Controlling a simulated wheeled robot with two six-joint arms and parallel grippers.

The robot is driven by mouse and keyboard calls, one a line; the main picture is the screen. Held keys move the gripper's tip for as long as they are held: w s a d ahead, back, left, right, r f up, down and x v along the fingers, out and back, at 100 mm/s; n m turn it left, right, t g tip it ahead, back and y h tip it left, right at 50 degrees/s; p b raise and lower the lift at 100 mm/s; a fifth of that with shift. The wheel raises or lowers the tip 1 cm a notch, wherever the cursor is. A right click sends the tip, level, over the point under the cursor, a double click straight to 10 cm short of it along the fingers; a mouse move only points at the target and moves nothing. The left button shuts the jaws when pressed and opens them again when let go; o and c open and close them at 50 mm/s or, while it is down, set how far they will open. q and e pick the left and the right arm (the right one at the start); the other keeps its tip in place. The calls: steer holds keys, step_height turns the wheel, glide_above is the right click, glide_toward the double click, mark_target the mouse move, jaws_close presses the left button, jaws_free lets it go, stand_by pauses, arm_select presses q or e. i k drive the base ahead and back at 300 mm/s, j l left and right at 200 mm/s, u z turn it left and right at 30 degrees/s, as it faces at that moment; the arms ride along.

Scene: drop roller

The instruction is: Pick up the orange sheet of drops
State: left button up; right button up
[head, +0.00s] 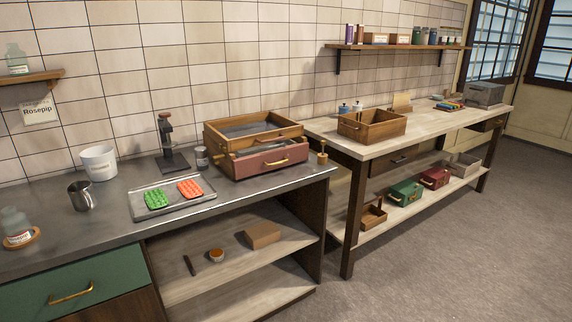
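The orange sheet of drops (190,188) lies flat on a grey metal tray (178,208) on the dark counter. A green sheet of drops (157,199) lies on the same tray, just to its left with a small gap. The orange sheet is uncovered and nothing touches it from above. Neither of my grippers shows in the head view.
Behind the tray stand a dark press (171,150) and a small tin (202,156). A wooden box with a red drawer (265,162) stands to the right. A metal mug (82,196) and white pot (99,162) stand left. The counter's front edge is close to the tray.

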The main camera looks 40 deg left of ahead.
mark_target(191, 188)
steer(key=i+u, duration=0.4)
steer(key=i+l+u, duration=0.2)
steer(key=i+u, duration=0.25)
steer(key=i+l+u, duration=0.8)
steer(key=i+l, duration=0.05)
steer(key=i, duration=0.05)
